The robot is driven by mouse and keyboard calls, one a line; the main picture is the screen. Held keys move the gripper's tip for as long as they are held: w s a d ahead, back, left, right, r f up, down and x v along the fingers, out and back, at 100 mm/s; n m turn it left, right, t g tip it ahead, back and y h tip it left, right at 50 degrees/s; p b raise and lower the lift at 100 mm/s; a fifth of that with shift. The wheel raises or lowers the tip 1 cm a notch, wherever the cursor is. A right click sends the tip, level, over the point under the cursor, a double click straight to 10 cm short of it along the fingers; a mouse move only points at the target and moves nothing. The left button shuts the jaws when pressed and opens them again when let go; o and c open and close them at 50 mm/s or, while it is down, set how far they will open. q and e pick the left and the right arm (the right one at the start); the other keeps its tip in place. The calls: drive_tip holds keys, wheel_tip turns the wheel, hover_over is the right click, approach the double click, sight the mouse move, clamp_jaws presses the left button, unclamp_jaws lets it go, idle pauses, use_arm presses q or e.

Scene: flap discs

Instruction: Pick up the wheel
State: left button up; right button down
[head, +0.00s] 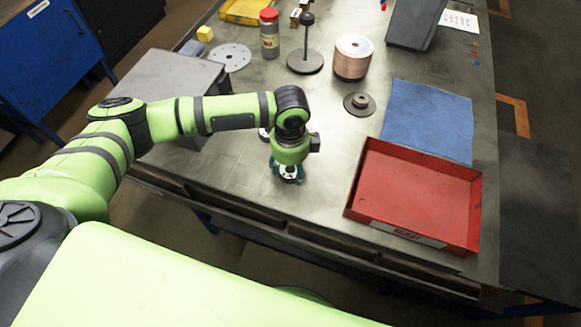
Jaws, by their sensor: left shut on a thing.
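My left gripper (289,172) points down over the near part of the bench, left of the red tray. It is shut on the wheel (275,172), of which only a little teal edge shows around the wrist and fingers. The rest of the wheel is hidden under the gripper. I cannot tell whether it touches the bench top. My right gripper is not in view.
A red tray (470,222) stands right of the gripper, with a blue mat (427,118) behind it. A dark flanged disc (359,104), a copper-coloured stack (353,57), a post on a round base (306,61) and a red-capped jar (269,38) stand farther back. A grey box (165,85) is at left.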

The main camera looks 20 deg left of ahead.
sight(291, 168)
use_arm(q)
drive_tip(key=shift+w+r, duration=0.1)
drive_tip(key=shift+r, duration=0.35)
wheel_tip(291, 168, up, 3)
drive_tip(key=shift+f+b, duration=0.1)
drive_tip(key=shift+b, duration=0.55)
drive_tip(key=s+d+r+b, duration=0.1)
drive_tip(key=s+d+r, duration=0.6)
drive_tip(key=s, duration=0.2)
drive_tip(key=shift+s+b, duration=0.3)
drive_tip(key=o, duration=0.7)
drive_tip(key=c, duration=0.6)
drive_tip(key=shift+c, duration=0.2)
drive_tip(key=shift+w+a, duration=0.1)
